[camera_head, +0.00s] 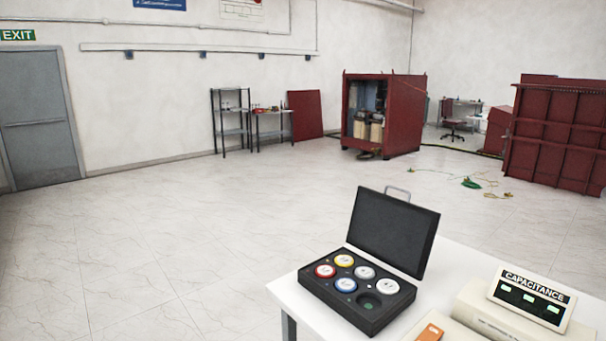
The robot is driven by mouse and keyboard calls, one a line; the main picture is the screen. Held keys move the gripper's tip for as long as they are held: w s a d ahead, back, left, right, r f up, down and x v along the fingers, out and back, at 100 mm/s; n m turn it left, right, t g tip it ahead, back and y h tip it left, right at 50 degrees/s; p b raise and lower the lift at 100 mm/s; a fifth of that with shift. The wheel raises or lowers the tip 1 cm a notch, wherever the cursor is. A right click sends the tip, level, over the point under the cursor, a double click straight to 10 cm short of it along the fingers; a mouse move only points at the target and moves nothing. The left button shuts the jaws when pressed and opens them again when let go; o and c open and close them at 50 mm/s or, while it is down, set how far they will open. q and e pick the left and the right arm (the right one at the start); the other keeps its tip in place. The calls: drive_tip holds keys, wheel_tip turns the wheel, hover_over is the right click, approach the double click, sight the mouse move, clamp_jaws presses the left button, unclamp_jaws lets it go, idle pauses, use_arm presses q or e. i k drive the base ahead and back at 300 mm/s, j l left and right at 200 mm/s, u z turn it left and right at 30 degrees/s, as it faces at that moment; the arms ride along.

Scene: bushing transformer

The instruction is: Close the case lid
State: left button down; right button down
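The black case (358,310) sits on a white table at the lower right. Its lid (392,229) stands open, raised upright along the back edge and leaning slightly back. A grey handle (397,193) shows at the top of the lid. Several round pieces with white tops and coloured rims, such as the yellow one (344,260) and the red one (325,271), lie in the case's recesses. One recess (368,302) at the front right looks empty. Neither of my grippers is in view.
On the white table (459,262), a capacitance meter (530,298) stands right of the case, with an orange item (430,332) in front. Open tiled floor (180,240) lies to the left. Red cabinets (400,115) and shelves (231,120) stand far back.

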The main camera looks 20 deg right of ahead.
sight(399, 234)
drive_tip(key=i+j+u, duration=0.35)
drive_tip(key=i, duration=0.5)
drive_tip(key=i+l+u, duration=0.1)
drive_tip(key=i+u, duration=0.25)
drive_tip(key=i, duration=0.45)
drive_tip(key=i+z, duration=0.35)
drive_tip(key=z, duration=0.15)
drive_tip(key=i+j+z, duration=0.15)
drive_tip(key=i+z, duration=0.15)
drive_tip(key=z, duration=0.15)
drive_tip(key=i+j+z, duration=0.25)
drive_tip(key=z, duration=0.25)
drive_tip(key=i+z, duration=0.15)
drive_tip(key=z, duration=0.25)
drive_tip(key=i+j+z, duration=0.1)
drive_tip(key=z, duration=0.35)
drive_tip(key=i+j+z, duration=0.1)
drive_tip(key=j+z, duration=0.15)
drive_tip(key=z, duration=0.15)
drive_tip(key=i+j+z, duration=0.1)
drive_tip(key=z, duration=0.3)
drive_tip(key=j+z, duration=0.25)
drive_tip(key=z, duration=0.2)
